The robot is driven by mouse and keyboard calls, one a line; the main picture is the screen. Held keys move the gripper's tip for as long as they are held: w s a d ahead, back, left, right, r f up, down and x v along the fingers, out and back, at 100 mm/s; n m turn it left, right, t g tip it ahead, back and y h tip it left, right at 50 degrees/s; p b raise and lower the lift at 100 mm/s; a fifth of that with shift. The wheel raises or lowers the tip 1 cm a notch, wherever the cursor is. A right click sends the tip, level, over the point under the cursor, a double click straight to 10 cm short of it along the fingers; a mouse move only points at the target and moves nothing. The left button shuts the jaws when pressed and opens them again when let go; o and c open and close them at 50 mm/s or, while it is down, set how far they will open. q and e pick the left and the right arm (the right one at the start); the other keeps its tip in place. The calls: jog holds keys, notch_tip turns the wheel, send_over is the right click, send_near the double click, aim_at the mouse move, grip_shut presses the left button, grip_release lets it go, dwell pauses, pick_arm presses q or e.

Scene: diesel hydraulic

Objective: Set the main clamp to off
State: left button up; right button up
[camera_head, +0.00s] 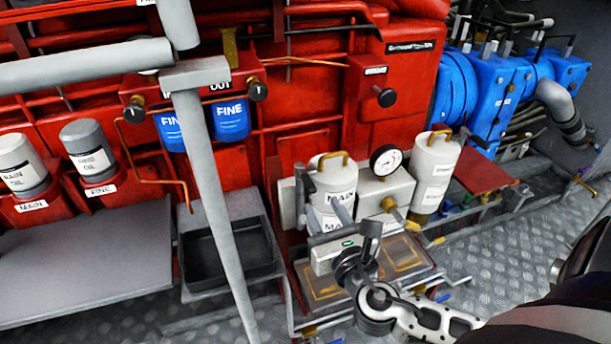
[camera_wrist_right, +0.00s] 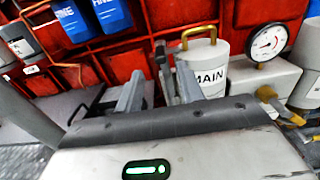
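The white canister labelled MAIN (camera_head: 335,179) has a brass handle on top and stands right of centre in the head view. It also shows in the right wrist view (camera_wrist_right: 205,62). A dark upright lever, which looks like the main clamp (camera_head: 300,190), is at the canister's left side; the wrist view shows it (camera_wrist_right: 162,62) too. My right gripper (camera_head: 324,214) is in front of the canister. In the wrist view its fingers (camera_wrist_right: 158,92) are apart, with the lever's line between them. I cannot tell whether they touch it. The clamp's lower part is hidden. My left gripper is not in view.
A pressure gauge (camera_head: 386,160) on a white block and a second white canister (camera_head: 435,172) stand close on the right. A grey post (camera_head: 215,215) rises left of the gripper. A dark tray (camera_head: 228,252) lies behind it. Red machinery closes the back.

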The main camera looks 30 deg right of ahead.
aim_at(304, 176)
jog(key=x, duration=1)
jog(key=shift+w, duration=0.35)
grip_shut()
